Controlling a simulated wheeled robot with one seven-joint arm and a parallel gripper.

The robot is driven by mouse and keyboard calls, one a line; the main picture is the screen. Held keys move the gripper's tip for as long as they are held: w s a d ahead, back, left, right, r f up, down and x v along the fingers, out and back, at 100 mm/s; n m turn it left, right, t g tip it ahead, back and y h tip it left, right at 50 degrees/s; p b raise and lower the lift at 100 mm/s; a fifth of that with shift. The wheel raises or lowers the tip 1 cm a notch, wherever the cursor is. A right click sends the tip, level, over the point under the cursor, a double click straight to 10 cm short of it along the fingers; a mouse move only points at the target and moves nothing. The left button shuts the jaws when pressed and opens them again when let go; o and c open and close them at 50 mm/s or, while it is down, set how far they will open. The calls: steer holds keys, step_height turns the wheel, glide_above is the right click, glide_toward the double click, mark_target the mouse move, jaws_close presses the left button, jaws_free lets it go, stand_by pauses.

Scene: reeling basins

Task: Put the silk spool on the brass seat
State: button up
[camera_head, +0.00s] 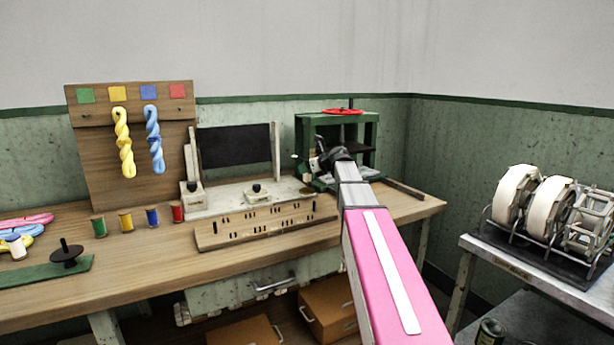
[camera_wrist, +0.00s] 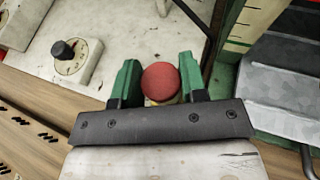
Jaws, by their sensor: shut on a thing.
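My gripper (camera_wrist: 160,80) is shut on a round red thing (camera_wrist: 161,82), which sits between its two green-edged fingers. Only its rounded red end shows clearly, with a small yellowish patch below it; I cannot tell whether it is the silk spool. Thread spools in green (camera_head: 98,226), yellow (camera_head: 126,220), blue (camera_head: 152,216) and red (camera_head: 177,211) stand upright in a row. I cannot pick out the brass seat with certainty.
The green press (camera_head: 368,130) with a red handwheel (camera_head: 343,111) stands behind my gripper. A pale base plate (camera_wrist: 70,110) with a black knob (camera_wrist: 63,50) lies to its left. A slotted wooden strip (camera_head: 258,224) runs along the bench front. White reels (camera_head: 515,195) stand at right.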

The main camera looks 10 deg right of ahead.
mark_target(307, 175)
steer(key=shift+f, duration=1.45)
steer(key=shift+f, duration=0.15)
steer(key=o, duration=0.9)
steer(key=shift+o, duration=0.2)
steer(key=v, duration=1.2)
